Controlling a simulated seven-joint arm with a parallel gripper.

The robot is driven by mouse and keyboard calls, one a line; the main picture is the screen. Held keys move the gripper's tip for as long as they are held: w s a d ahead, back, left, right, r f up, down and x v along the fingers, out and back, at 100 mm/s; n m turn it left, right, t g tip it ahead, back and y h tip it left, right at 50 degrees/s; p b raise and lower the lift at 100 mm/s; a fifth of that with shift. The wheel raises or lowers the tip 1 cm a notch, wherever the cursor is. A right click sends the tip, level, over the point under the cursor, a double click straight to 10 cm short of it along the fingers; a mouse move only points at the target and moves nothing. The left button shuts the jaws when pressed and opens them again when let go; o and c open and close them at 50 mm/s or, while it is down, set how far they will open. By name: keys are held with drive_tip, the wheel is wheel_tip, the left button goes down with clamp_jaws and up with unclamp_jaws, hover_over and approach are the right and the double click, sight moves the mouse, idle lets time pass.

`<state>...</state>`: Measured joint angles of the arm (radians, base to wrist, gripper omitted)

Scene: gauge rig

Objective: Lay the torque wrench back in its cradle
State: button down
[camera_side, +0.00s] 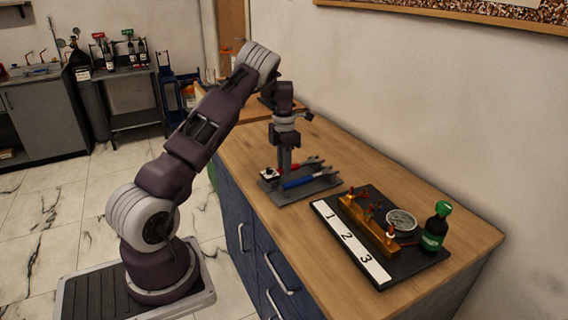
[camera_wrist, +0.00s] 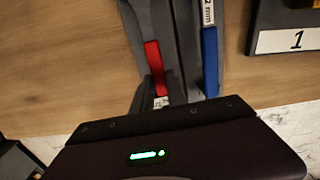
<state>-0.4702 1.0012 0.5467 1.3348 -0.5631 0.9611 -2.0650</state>
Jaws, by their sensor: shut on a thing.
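A grey cradle tray (camera_side: 322,188) lies on the wooden bench with two wrench-like tools at it. The blue-handled tool (camera_side: 298,183) lies along the tray; its blue handle also shows in the wrist view (camera_wrist: 209,62). The other has a red handle (camera_wrist: 153,62) with a small white label near its end. My gripper (camera_side: 285,172) points down at the tray, and its grey fingers appear shut on the red-handled tool. The fingers hide much of that tool, so I cannot tell whether it rests fully in the cradle. Which tool is the torque wrench is not readable.
A black board with a white strip (camera_side: 347,241) numbered 1, 2, 3 lies to the right. Bare bench lies behind.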

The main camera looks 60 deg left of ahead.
drive_tip(key=c, duration=1.3)
unclamp_jaws()
drive_tip(key=shift+o, duration=0.2)
drive_tip(key=shift+f, duration=0.1)
wheel_tip(320, 180, up, 7)
drive_tip(key=shift+r, duration=0.1)
